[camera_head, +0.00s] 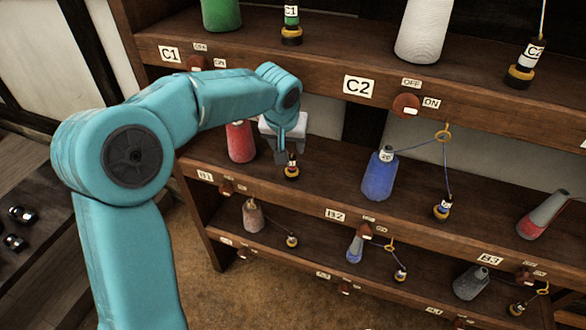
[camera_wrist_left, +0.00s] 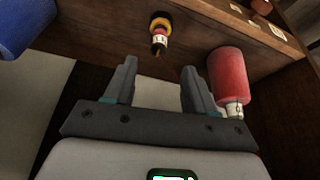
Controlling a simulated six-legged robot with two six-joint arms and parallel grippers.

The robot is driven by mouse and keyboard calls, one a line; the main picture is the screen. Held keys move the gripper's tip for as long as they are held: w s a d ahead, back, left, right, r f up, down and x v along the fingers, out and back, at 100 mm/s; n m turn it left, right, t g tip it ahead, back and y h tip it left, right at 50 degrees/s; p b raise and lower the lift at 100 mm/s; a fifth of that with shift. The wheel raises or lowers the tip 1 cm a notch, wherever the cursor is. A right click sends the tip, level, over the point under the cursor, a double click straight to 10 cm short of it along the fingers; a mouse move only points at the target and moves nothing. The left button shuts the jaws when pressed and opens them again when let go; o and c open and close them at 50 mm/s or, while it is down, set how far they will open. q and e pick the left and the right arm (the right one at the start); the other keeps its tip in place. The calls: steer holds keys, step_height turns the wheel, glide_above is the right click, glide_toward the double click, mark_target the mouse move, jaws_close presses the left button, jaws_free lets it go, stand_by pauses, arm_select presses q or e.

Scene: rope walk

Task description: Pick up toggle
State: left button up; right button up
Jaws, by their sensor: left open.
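A small dark peg-like piece with a yellow-orange collar and a white label (camera_head: 291,171) stands upright on the middle shelf above the B1 plate; I take it for the toggle. It also shows in the left wrist view (camera_wrist_left: 160,28), beyond the fingertips and roughly in line with the gap between them. My left gripper (camera_head: 289,156) is open, reaching in just above and behind this piece in the head view. In the wrist view, both fingers (camera_wrist_left: 159,70) are apart with nothing between them. My right gripper is not in view.
A red cone (camera_head: 240,143) stands close to the left; in the wrist view it (camera_wrist_left: 228,76) is near one finger. A blue cone (camera_head: 379,176) with a thread stands to the right. The shelf above, with the C2 plate (camera_head: 359,86), overhangs the gripper.

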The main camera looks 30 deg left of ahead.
mark_target(291, 158)
arm_select(q)
steer(key=x, duration=0.5)
steer(key=shift+w+f, duration=0.15)
steer(key=shift+f, duration=0.4)
steer(key=x, duration=0.4)
steer(key=shift+w+f, duration=0.2)
steer(key=shift+f, duration=0.15)
steer(key=shift+s+r, duration=0.15)
steer(key=c, duration=0.7)
jaws_close()
